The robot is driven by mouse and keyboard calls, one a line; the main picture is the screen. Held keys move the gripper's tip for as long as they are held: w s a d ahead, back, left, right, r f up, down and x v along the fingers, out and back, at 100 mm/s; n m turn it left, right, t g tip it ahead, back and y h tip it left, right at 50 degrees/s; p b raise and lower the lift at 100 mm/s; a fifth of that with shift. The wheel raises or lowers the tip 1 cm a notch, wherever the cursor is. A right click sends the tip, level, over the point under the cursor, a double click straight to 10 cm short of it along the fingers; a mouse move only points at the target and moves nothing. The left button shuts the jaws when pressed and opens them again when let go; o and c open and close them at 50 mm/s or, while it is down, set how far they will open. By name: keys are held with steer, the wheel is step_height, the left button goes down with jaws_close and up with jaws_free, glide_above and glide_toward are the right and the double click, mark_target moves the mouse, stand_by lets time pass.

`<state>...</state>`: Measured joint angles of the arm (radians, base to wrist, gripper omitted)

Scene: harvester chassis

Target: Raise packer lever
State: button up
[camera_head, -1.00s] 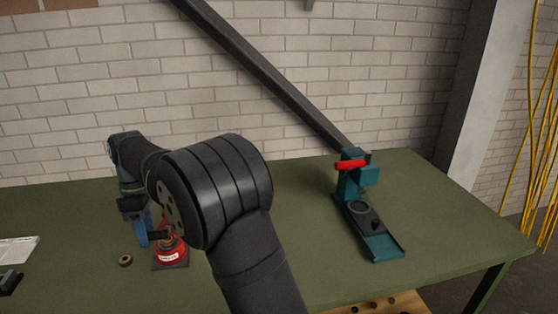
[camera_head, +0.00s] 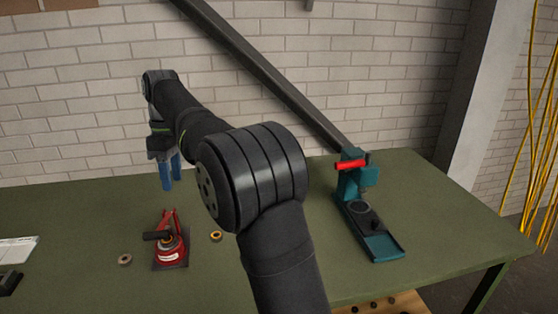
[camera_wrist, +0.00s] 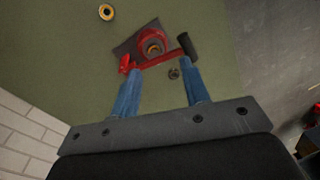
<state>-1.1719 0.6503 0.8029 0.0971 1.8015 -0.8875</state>
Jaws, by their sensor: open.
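The red packer (camera_head: 171,246) stands on a dark base plate on the green bench. Its lever ends in a black grip (camera_head: 157,236), low on the packer's left side. In the wrist view the packer (camera_wrist: 150,38) shows from above, with the red lever bar (camera_wrist: 157,59) across its near side and the black grip (camera_wrist: 187,45) at the right. My gripper (camera_head: 170,175) has blue fingers, open and empty, raised above the bench beyond the packer. In the wrist view my gripper (camera_wrist: 162,80) points toward the lever, with nothing between the fingers.
A teal press (camera_head: 365,205) with a red handle stands to the right. A yellow-and-black ring (camera_head: 216,236) and a dark ring (camera_head: 125,259) lie beside the packer. A white brick wall (camera_head: 90,120) rises behind the bench (camera_head: 70,230).

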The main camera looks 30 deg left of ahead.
steer(key=w+d+m+t+y, duration=0.1)
steer(key=w+d+m+y, duration=0.1)
steer(key=w+d+m, duration=0.8)
steer(key=w+d, duration=0.8)
steer(key=w, duration=0.1)
steer(key=shift+d+r+m, duration=0.25)
steer(key=shift+r+m, duration=0.05)
